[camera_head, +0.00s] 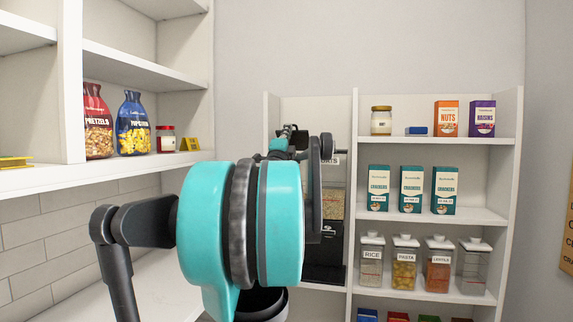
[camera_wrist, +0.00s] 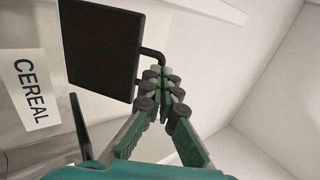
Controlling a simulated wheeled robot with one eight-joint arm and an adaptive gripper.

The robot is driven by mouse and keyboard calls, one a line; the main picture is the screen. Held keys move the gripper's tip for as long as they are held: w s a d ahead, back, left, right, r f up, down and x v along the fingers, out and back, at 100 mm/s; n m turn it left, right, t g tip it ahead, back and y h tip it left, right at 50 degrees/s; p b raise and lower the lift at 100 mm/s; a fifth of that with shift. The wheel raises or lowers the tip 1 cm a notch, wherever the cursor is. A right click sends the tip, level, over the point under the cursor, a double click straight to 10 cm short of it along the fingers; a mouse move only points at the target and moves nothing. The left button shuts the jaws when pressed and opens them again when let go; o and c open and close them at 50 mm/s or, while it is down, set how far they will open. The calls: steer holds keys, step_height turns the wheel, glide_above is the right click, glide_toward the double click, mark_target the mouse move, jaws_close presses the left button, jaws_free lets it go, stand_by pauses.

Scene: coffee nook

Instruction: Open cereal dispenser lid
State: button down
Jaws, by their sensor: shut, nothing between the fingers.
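The cereal dispenser (camera_wrist: 20,60) shows in the wrist view at the left as a pale body with a "CEREAL" label (camera_wrist: 29,88). A dark square panel, seemingly its lid (camera_wrist: 100,45), has a bent dark rod or handle (camera_wrist: 154,53) at its right edge. I cannot tell how far the lid is raised. My gripper (camera_wrist: 163,73) is shut and empty, its fingertips right by the bent rod; contact is unclear. In the head view my gripper (camera_head: 291,135) is at the back shelf, and my arm hides much of what is behind it.
In the head view, a dispenser with a black base (camera_head: 324,262) stands partly hidden behind my arm. The right shelves hold jars (camera_head: 370,262), teal cracker boxes (camera_head: 410,190) and a nuts box (camera_head: 446,118). A left shelf holds snack bags (camera_head: 133,125) and a red-lidded jar (camera_head: 166,140).

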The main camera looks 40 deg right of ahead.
steer(key=r, duration=0.1)
steer(key=w+d+r+y, duration=0.1)
steer(key=w+d+r+g+y, duration=0.1)
steer(key=shift+d+r, duration=0.1)
steer(key=shift+r, duration=0.1)
steer(key=shift+w+d+r+g, duration=0.3)
steer(key=shift+w+d+r, duration=0.35)
steer(key=shift+d+r, duration=0.15)
